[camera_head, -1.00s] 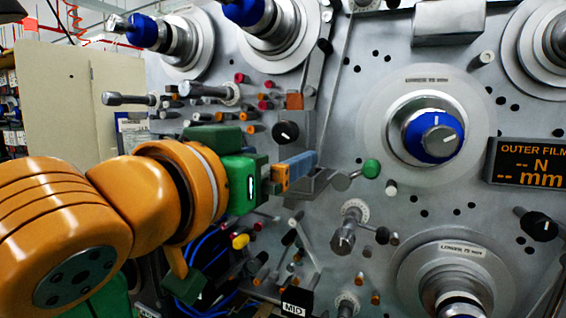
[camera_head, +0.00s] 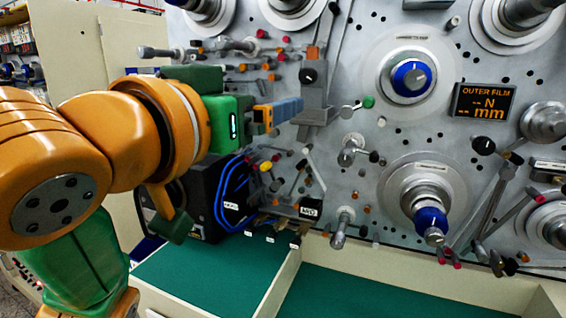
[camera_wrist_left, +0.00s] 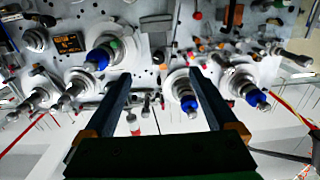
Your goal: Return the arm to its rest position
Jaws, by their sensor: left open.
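My left arm, orange and green, comes in from the left in the head view. Its left gripper (camera_head: 290,109) has blue-grey fingers with orange bases and points right, in front of the grey machine panel (camera_head: 345,95). In the left wrist view the two fingers of the left gripper (camera_wrist_left: 160,76) stand wide apart with nothing held between them. Panel spindles show beyond and between them. From the head view I cannot tell how far the fingertips are from the panel. My right gripper is not in view.
Spindles with blue caps, such as the upper one (camera_head: 411,78) and the lower one (camera_head: 431,222), stick out of the panel. An outer film display (camera_head: 485,106) is at the right. A black box with blue cables (camera_head: 212,195) sits below the gripper. A green worktop (camera_head: 345,295) below looks clear.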

